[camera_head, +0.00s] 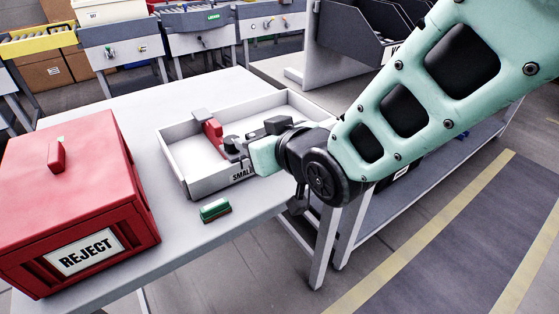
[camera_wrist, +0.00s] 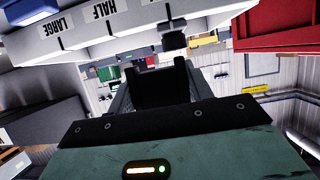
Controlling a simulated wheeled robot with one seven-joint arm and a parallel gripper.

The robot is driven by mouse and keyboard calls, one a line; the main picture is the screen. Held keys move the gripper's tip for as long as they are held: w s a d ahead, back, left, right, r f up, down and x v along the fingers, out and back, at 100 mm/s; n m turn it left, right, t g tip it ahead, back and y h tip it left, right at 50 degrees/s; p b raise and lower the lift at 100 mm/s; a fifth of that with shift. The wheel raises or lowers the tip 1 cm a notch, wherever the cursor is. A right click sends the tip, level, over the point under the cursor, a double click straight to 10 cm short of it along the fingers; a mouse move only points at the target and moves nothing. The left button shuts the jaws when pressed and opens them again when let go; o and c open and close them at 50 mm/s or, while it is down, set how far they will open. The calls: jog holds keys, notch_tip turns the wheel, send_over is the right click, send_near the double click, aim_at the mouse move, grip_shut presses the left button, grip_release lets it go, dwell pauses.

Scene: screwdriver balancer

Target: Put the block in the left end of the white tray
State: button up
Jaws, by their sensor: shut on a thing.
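The white tray (camera_head: 178,166) stands on the table, its front label partly hidden by my gripper. A red block (camera_head: 213,134) with a grey upper end is over the left part of the tray, at the tips of my gripper (camera_head: 232,148). My gripper reaches in from the right, shut on this block. Whether the block touches the tray floor cannot be told. In the wrist view the fingers (camera_wrist: 160,80) frame a dark shape, and no red block can be made out between them.
A red REJECT bin (camera_head: 70,205) stands left of the tray. A small green and red piece (camera_head: 215,210) lies on the table (camera_head: 190,238) in front of the tray. A grey bin rack (camera_head: 345,45) stands behind. The tabletop between bin and tray is clear.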

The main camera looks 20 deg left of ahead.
aim_at(263, 188)
jog(key=shift+f+b, duration=0.4)
jog(key=shift+f, duration=4.4)
jog(key=shift+f, duration=0.3)
jog(key=o, duration=0.9)
jog(key=shift+r, duration=0.1)
jog(key=shift+o, duration=0.2)
